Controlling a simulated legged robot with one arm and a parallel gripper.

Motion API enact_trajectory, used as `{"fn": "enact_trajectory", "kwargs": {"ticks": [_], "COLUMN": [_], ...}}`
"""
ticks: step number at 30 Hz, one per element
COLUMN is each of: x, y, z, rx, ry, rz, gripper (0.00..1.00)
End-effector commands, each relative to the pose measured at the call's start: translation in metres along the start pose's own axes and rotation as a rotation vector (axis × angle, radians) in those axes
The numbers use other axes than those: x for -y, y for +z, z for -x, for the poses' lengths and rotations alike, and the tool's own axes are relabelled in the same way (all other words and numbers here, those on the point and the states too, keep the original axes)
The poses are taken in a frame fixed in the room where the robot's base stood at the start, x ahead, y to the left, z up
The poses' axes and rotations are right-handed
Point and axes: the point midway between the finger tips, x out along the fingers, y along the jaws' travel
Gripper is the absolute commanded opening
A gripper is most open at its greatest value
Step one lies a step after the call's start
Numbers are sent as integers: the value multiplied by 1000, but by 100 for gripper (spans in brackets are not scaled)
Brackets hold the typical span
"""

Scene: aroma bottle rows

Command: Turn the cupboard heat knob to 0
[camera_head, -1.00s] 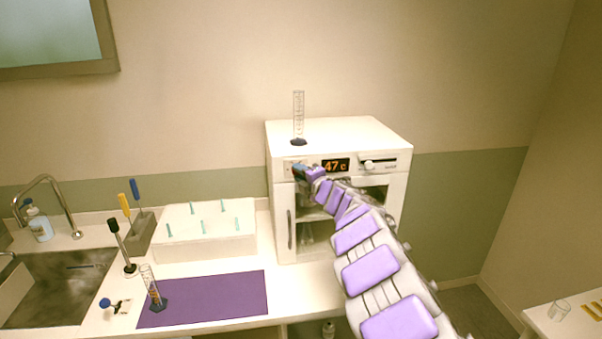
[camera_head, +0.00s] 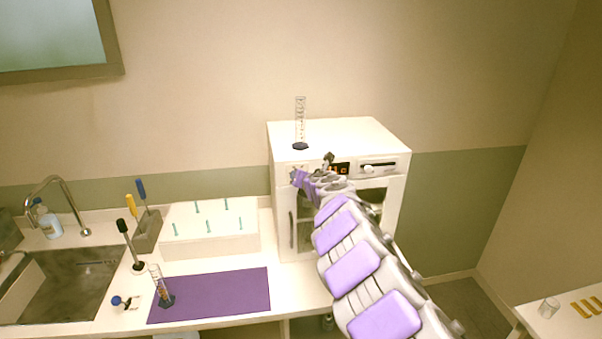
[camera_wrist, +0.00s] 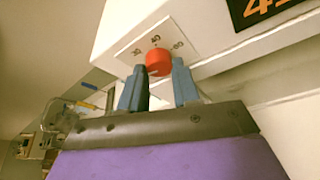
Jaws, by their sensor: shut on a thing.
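The white cupboard (camera_head: 340,135) stands on the counter. In the wrist view its heat knob (camera_wrist: 158,61) is a red cap on a white plate (camera_wrist: 142,42) with small printed numbers, too blurred to read surely. My gripper (camera_wrist: 158,76) has its two blue-grey fingers on either side of the knob, shut on it. In the head view my gripper (camera_head: 298,174) is at the cupboard's upper left front and hides the knob. The orange digital display (camera_head: 341,170) is partly covered by my arm; in the wrist view only part of it (camera_wrist: 268,10) shows, beginning with a 4.
A measuring cylinder (camera_head: 300,125) stands on the cupboard top. A slider (camera_head: 378,167) is right of the display. Left on the counter are a white peg block (camera_head: 210,245), a purple mat (camera_head: 225,297) with another cylinder (camera_head: 158,285), and a sink (camera_head: 70,285).

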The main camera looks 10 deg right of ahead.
Motion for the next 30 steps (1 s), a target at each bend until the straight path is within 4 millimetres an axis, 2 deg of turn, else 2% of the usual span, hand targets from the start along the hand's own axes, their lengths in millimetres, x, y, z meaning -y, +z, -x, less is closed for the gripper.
{"fn": "enact_trajectory", "kwargs": {"ticks": [12, 30], "x": [0, 0], "y": [-4, -4], "z": [-1, -1], "rx": [-9, -5], "ry": [-93, -114], "rz": [225, 275], "gripper": [1, 1]}}
